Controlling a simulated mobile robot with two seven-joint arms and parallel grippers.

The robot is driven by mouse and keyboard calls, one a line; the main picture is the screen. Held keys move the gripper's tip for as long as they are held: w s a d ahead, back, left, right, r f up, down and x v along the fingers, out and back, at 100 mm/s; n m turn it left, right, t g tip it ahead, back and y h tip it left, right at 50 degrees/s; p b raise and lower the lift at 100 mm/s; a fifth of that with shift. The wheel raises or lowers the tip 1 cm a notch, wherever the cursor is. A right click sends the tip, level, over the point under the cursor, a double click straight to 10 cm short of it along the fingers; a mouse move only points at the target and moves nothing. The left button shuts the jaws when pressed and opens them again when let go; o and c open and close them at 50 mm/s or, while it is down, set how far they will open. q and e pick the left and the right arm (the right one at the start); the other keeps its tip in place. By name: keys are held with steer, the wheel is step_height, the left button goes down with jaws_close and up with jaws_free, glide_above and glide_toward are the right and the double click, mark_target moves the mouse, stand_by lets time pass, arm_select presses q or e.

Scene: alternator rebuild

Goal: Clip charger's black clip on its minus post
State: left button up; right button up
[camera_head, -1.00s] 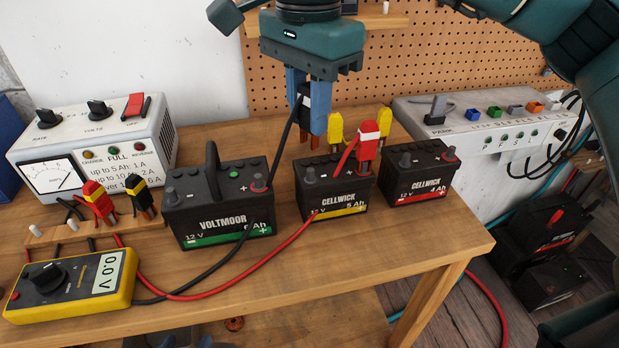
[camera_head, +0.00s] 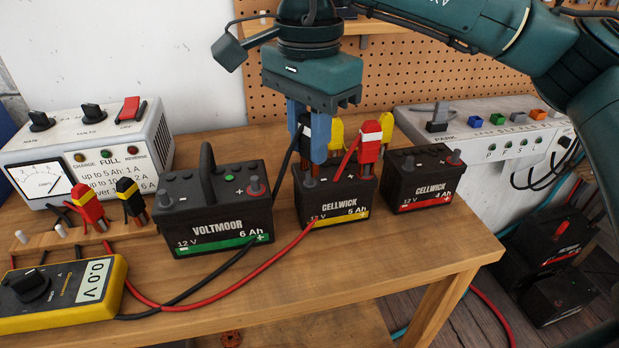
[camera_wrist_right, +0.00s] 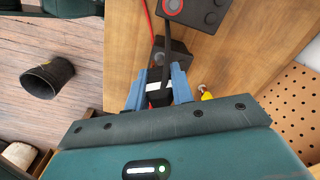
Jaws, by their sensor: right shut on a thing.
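My right gripper (camera_head: 307,150) is shut on the black clip (camera_head: 306,133), which points down over the left end of the middle battery, the Cellwick 5 Ah (camera_head: 338,205). The clip's copper jaws are at the grey minus post (camera_head: 310,181); I cannot tell whether they touch it. The black clip (camera_wrist_right: 158,98) with its white band sits between the fingers in the right wrist view. A red clip (camera_head: 370,140) with a white band stands at the same battery's plus end. The grey charger (camera_head: 90,150) with a meter stands at the left. My left gripper is not in view.
The Voltmoor battery (camera_head: 215,215) stands close on the left, the Cellwick 4 Ah battery (camera_head: 422,180) on the right. Yellow clips (camera_head: 336,132) stand behind the middle battery. Red and black leads cross the bench (camera_head: 330,262) in front. A yellow multimeter (camera_head: 65,293) lies front left.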

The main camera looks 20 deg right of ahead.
steer(key=shift+f+b, duration=0.4)
steer(key=shift+f, duration=0.3)
steer(key=o, duration=0.8)
